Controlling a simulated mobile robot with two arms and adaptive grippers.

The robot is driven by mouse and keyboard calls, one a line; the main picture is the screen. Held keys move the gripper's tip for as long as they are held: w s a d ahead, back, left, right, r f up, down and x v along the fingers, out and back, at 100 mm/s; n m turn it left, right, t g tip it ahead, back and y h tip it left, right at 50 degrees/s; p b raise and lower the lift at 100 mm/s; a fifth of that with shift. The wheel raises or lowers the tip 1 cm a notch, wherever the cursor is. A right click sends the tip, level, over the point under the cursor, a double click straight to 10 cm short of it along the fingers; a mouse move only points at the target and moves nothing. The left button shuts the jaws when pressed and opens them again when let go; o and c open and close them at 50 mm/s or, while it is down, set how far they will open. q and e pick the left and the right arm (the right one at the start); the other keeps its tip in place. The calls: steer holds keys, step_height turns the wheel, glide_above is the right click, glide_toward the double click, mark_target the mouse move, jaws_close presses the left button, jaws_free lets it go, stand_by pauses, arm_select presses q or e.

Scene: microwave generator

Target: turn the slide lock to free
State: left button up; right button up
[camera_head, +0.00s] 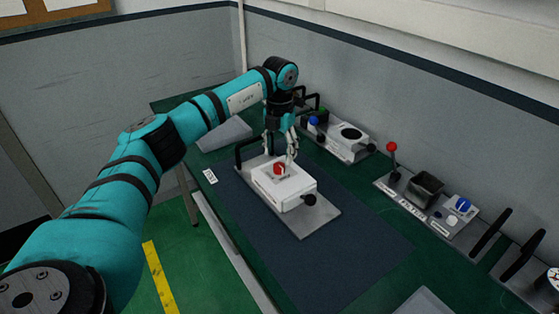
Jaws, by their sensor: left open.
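A white box-shaped device (294,194) sits on a grey metal plate (313,222) on the dark mat. A red knob (280,169) is on its top, and a black round knob (310,199) is on its near right side. A black handle (240,154) stands at the plate's far left end. My left gripper (282,151) points down over the device, open, with its fingertips at or just above the red knob. I cannot tell whether they touch it. Which part is the slide lock is too small to tell. My right gripper is not in view.
Another device with blue and green buttons (349,137) stands behind, near the wall. To the right is a panel (410,203) with a red-balled lever (391,147) and a blue knob (462,204). Black handles (491,235) stand farther right. The front mat (330,262) is clear.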

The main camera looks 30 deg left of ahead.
mark_target(280, 165)
arm_select(q)
step_height(280, 165, up, 7)
steer(key=shift+r, duration=0.2)
stand_by(0.5)
